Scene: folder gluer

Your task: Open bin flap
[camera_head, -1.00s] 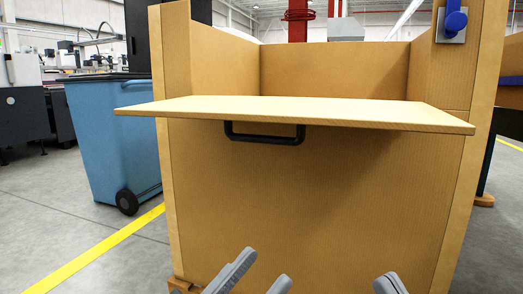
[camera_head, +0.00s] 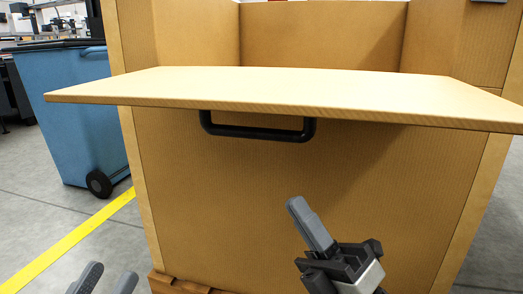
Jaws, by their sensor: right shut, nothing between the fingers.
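The bin is a large cardboard-brown box (camera_head: 300,190) straight ahead. Its flap (camera_head: 290,88) is a light wooden panel that sticks out toward me, roughly level, with the bin's opening above and behind it. A black bar handle (camera_head: 258,131) hangs under the flap, left of centre. My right gripper (camera_head: 304,212) is shut and empty, below the flap and handle and in front of the bin's front wall. My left gripper (camera_head: 106,279) shows only two fingertips at the bottom left edge. They are apart with nothing seen between them; the rest is out of frame.
A blue wheeled bin (camera_head: 65,120) with a dark lid stands to the left. A yellow floor line (camera_head: 75,238) runs between it and the brown box. The box rests on a wooden base (camera_head: 180,285). Grey floor is clear at the lower left.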

